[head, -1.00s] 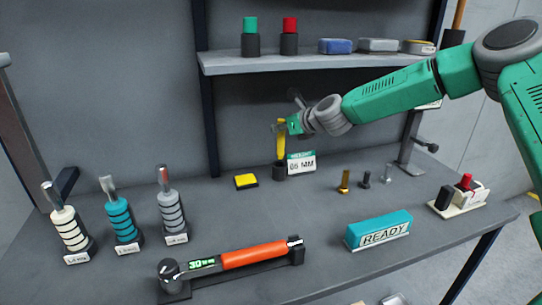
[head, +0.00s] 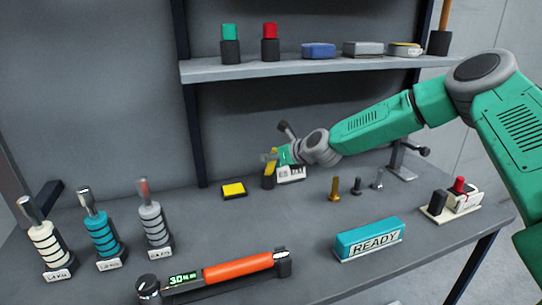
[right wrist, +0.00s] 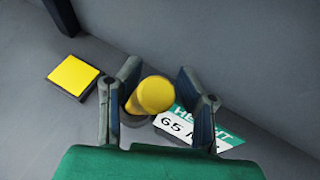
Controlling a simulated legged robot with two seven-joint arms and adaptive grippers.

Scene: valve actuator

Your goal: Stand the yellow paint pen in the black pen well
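The yellow paint pen (head: 270,160) stands about upright with its lower end in the black pen well (head: 268,183) at the back of the bench. The right wrist view shows the pen's round yellow end (right wrist: 153,95) above the dark well (right wrist: 133,120). My right gripper (head: 272,156) is around the pen's upper part. In the right wrist view its fingers (right wrist: 158,88) are spread either side of the pen, with a gap on the right. How deep the pen sits is hidden. My left gripper is not in view.
A yellow pad (head: 233,190) lies to the left. Several bolts (head: 335,190) stand to the right. A torque wrench (head: 235,268) and a READY block (head: 368,240) lie in front. A shelf (head: 300,68) hangs above.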

